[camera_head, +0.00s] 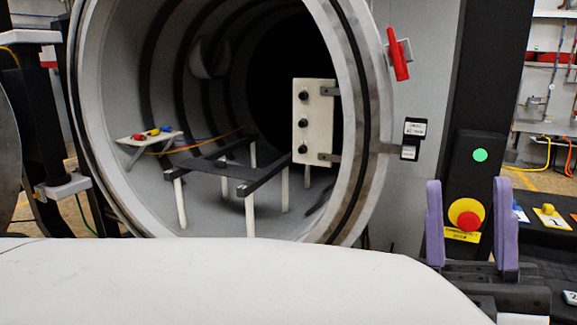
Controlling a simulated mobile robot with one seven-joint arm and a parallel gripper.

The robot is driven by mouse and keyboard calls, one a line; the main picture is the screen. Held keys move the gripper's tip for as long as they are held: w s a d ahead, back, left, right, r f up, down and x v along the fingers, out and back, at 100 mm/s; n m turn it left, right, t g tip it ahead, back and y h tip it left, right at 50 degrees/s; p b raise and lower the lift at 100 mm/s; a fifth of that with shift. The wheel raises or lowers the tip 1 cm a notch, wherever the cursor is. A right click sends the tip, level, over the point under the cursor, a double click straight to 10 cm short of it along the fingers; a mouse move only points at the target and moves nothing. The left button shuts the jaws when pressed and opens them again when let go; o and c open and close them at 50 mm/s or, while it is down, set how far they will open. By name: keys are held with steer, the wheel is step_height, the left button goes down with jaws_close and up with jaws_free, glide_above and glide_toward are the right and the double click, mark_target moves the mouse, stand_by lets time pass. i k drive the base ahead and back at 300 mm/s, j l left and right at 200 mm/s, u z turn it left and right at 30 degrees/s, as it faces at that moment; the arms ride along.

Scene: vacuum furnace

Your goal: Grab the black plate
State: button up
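My gripper (471,186) is at the lower right, with two purple fingers pointing up. The fingers stand apart with nothing held between them. Inside the round furnace chamber, a black rack (264,182) stands on white legs. A flat dark piece (222,168) lies across its middle; I cannot tell whether it is the black plate or part of the rack. My gripper is outside the chamber, to the right of the rack and nearer the camera.
A cream panel with black knobs (313,120) is at the chamber's right side. The round metal rim (362,120) surrounds the opening. Behind my gripper are a red emergency button (466,214) and a dark table (540,238) with numbered tags. A small shelf (150,137) is inside left.

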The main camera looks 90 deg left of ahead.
mark_target(218, 167)
steer(key=u, duration=3.05)
